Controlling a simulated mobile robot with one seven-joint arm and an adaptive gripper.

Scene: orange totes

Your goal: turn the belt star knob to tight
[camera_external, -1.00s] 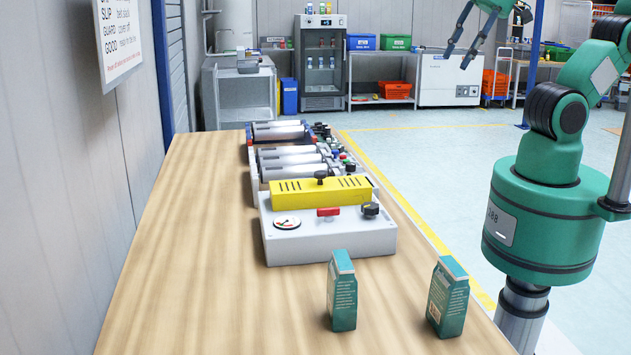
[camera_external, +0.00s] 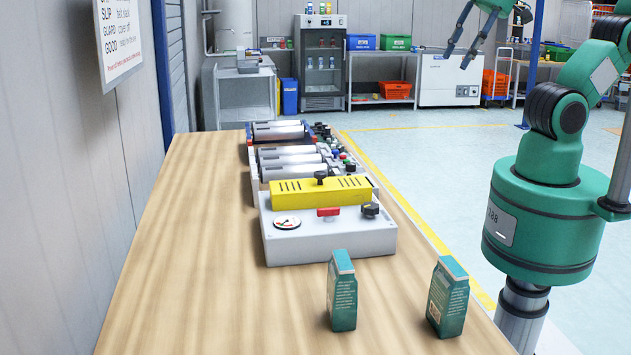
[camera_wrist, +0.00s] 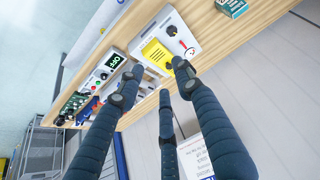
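A white unit (camera_external: 330,240) stands on the wooden bench with a yellow slotted cover (camera_external: 290,193) at its back. A black knob (camera_external: 320,177) stands on the cover, and another black knob (camera_external: 370,209) sits at the unit's front right; I cannot tell which is the belt star knob. A red handle (camera_external: 328,212) and a round gauge (camera_external: 287,222) sit to the left of the front knob. My gripper (camera_external: 457,59) is high at the upper right, apart from the unit. Its fingers are spread and empty, also in the wrist view (camera_wrist: 158,78). The unit (camera_wrist: 190,30) shows beyond them.
Two teal cartons (camera_external: 342,290) (camera_external: 448,297) stand at the bench's front. Silver rollers and small controls (camera_external: 290,160) continue behind the unit. A wall sign (camera_external: 120,35) hangs at the left. The bench's left half (camera_external: 200,250) is clear.

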